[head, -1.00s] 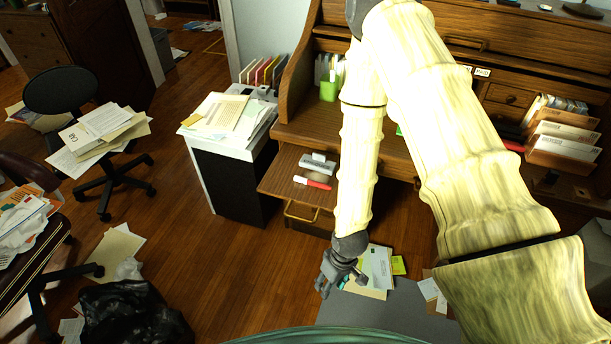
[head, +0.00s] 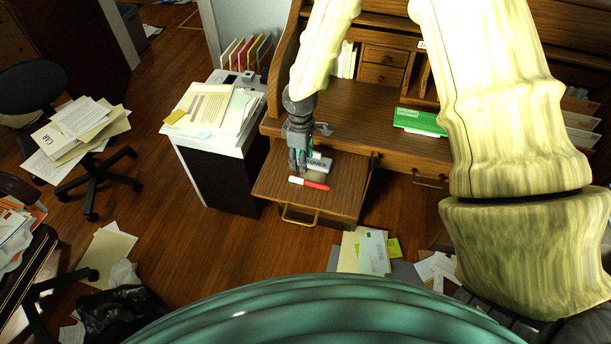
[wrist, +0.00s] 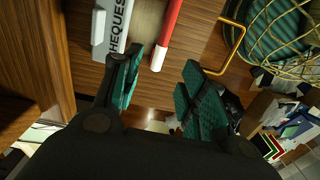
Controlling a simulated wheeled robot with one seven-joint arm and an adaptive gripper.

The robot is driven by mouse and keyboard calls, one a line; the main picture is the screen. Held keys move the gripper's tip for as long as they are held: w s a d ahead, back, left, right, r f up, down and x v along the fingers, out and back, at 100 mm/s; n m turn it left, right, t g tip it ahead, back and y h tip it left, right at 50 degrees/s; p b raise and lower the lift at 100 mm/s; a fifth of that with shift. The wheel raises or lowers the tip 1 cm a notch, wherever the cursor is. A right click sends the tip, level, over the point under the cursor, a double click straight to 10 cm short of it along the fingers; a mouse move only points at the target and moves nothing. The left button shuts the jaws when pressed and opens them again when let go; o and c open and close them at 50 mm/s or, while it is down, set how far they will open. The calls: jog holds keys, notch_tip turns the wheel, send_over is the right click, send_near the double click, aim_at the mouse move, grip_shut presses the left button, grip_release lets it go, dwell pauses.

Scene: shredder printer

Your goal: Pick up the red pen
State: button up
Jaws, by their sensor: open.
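The red pen (head: 314,185) has a white end at the left and lies on the wooden pull-out tray (head: 273,183) of the desk. In the wrist view the red pen (wrist: 168,33) shows beyond and between the fingertips, its white end toward my gripper. My gripper (head: 298,169) hangs just left of the pen in the head view. It is open and empty, with its teal finger pads (wrist: 160,95) apart. A grey box marked "CHEQUES" (head: 320,165) lies just behind the pen; this box (wrist: 112,28) shows beside the left finger.
A brass handle (head: 299,217) is on the tray's front. A white-topped cabinet (head: 207,137) with papers stands to the left. A green booklet (head: 419,121) lies on the desktop (head: 360,112).

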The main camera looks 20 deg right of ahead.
jog(key=p, duration=0.1)
send_over(303, 180)
jog(key=shift+w+f, duration=0.1)
jog(key=shift+f, duration=2.4)
jog(key=shift+f+p, duration=1.05)
jog(key=shift+f, duration=1.5)
jog(key=c, duration=0.9)
